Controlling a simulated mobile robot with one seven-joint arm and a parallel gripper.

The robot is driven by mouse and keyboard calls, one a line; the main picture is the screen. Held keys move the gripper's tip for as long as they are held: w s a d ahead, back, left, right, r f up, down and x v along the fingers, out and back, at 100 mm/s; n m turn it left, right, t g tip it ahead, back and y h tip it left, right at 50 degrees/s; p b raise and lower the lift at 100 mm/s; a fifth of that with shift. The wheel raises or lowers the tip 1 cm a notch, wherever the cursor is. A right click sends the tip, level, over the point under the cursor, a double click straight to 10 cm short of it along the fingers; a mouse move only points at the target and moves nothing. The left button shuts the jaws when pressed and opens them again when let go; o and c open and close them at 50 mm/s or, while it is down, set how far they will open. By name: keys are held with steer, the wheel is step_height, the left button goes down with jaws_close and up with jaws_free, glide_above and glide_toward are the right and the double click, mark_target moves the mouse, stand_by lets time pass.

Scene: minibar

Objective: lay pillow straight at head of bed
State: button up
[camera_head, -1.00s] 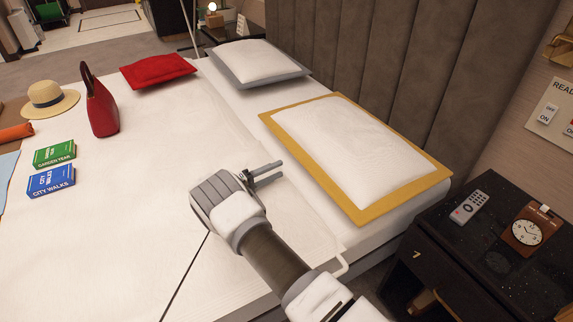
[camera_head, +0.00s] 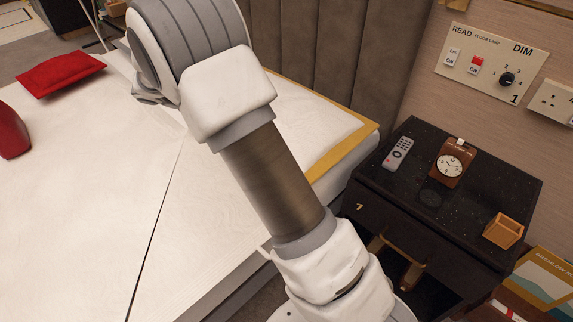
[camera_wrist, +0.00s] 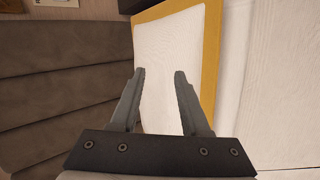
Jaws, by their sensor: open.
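The white pillow with a yellow border (camera_head: 318,122) lies at the head of the bed (camera_head: 85,190), beside the headboard. My arm covers much of it in the head view. I cannot tell whether the fingertips touch the pillow. The fingers are hidden in the head view.
The grey padded headboard (camera_head: 372,60) rises behind the pillow.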

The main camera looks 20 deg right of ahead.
steer(key=s+d+r+m+y, duration=0.1)
steer(key=s+r+y, duration=0.2)
steer(key=s+r, duration=0.3)
steer(key=s+d+r+y, duration=0.1)
steer(key=s+r+y, duration=0.2)
steer(key=s, duration=0.5)
steer(key=s+a+r+t+y, duration=0.2)
steer(key=s+a+t+y, duration=0.1)
steer(key=s, duration=1.3)
steer(key=shift+s+a+r+m+t+y, duration=0.2)
steer(key=shift+s+m+t+y, duration=0.1)
steer(key=shift+t+y, duration=0.45)
step_height(320, 180, up, 26)
steer(key=p, duration=2.6)
